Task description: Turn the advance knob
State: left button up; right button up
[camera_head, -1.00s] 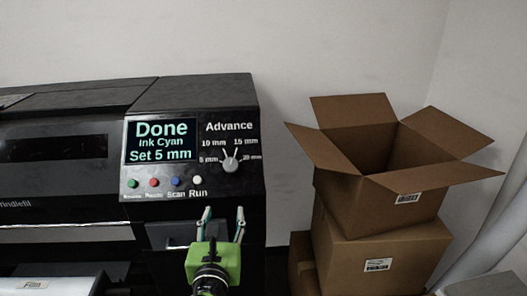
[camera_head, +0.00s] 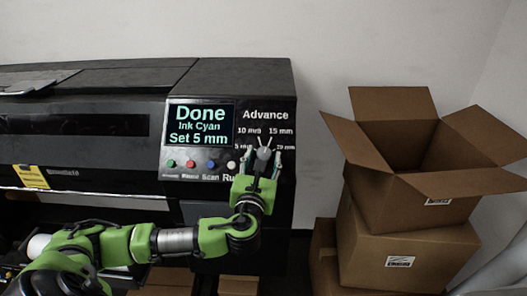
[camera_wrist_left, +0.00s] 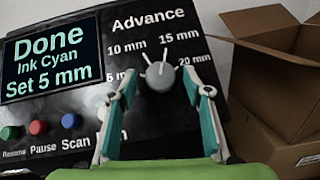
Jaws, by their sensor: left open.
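The advance knob (camera_wrist_left: 159,76) is a grey round knob with light pointer prongs, under the word Advance on the black printer panel. In the head view the knob (camera_head: 264,153) shows just beyond my left fingertips. My left gripper (camera_head: 258,163) is open, its two fingers on either side of the knob as seen. In the left wrist view the gripper's fingers (camera_wrist_left: 158,98) stand left and right of the knob, with gaps to it. Whether the fingertips reach the knob's depth I cannot tell. The screen (camera_head: 199,124) reads "Done, Ink Cyan, Set 5 mm". My right gripper is not in view.
Coloured buttons (camera_wrist_left: 38,127) sit left of the knob, below the screen; the Run button is partly hidden by a finger. Stacked cardboard boxes (camera_head: 406,258), the top one open, stand right of the printer. A yellow label (camera_head: 31,176) is at the left.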

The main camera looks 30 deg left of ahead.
pick_arm(q)
jog(key=shift+w+a, duration=0.2)
jog(key=shift+w, duration=0.3)
jog(key=c, duration=1.1)
